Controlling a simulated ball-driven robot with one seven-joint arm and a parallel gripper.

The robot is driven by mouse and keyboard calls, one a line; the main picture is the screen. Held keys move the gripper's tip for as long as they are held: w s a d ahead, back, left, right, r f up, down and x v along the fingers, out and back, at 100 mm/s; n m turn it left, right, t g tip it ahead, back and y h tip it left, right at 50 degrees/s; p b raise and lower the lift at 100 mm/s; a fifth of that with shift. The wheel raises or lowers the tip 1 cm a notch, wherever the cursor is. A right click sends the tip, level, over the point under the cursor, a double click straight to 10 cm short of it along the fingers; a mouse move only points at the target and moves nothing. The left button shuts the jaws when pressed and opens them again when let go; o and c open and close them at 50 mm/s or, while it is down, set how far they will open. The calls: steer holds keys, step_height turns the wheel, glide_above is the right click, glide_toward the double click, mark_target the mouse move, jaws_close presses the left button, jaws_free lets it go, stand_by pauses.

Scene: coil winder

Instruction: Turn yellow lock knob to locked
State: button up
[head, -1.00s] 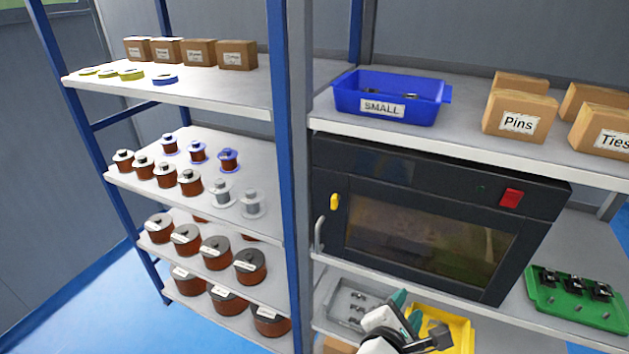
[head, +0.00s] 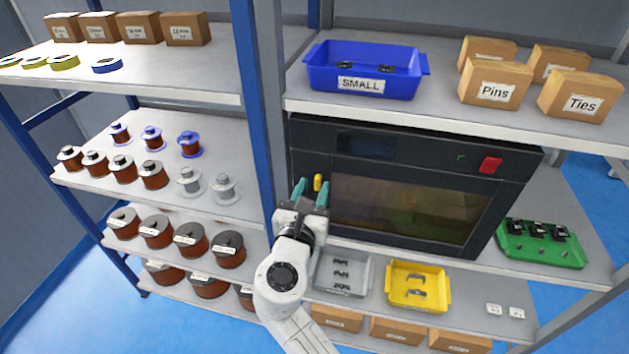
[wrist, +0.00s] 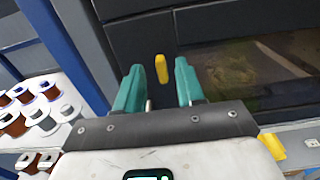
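The yellow lock knob (head: 318,182) is a small upright yellow bar on the left of the black oven-like unit (head: 400,135). In the wrist view the knob (wrist: 161,68) stands upright, ahead of and between my two fingertips. My gripper (head: 311,187) has teal fingers and is open and empty, just in front of and slightly below the knob. The wrist view shows the same gap between the fingers (wrist: 167,75). I see no contact with the knob. The door handle below the knob is hidden behind my gripper in the head view.
A blue shelf post (head: 265,110) stands close to the left of my gripper. A shelf with a blue bin (head: 415,88) is above the unit. Below are a grey tray (head: 345,285) and a yellow tray (head: 445,298). A green tray (head: 575,250) sits at the right.

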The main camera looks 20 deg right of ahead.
mark_target(321, 177)
steer(key=shift+x, duration=1.15)
steer(key=shift+s, duration=0.1)
steer(key=shift+c, duration=0.4)
jaws_close()
